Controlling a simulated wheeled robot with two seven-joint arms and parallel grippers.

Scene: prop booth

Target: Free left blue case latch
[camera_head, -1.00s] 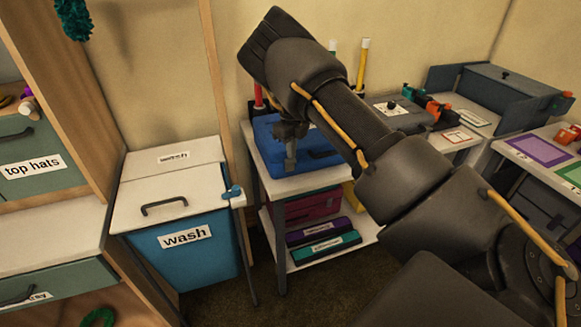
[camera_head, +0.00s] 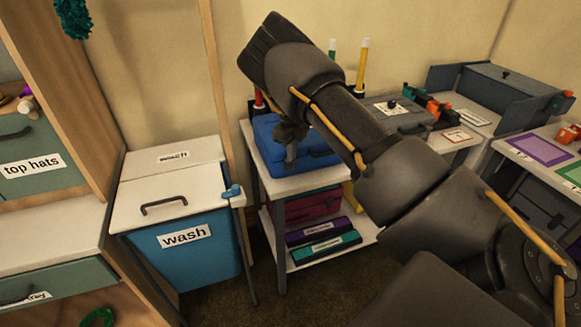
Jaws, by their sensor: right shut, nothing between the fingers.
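The blue case (camera_head: 313,152) lies on the white top of a small shelf stand in the middle of the view. Its left latch cannot be made out; my right arm and gripper cover part of the case front. My right gripper (camera_head: 290,160) points down at the front left side of the case, shut and empty. Whether its fingertips touch the case cannot be told. My left gripper is out of view.
The stand's white top (camera_head: 290,184) holds the case, with coloured cases (camera_head: 318,230) on the shelf below. A wash bin (camera_head: 185,235) stands to the left. A grey case (camera_head: 400,116) lies behind my right arm. Coloured clips (camera_head: 432,110) and a blue-grey box (camera_head: 500,95) are at right.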

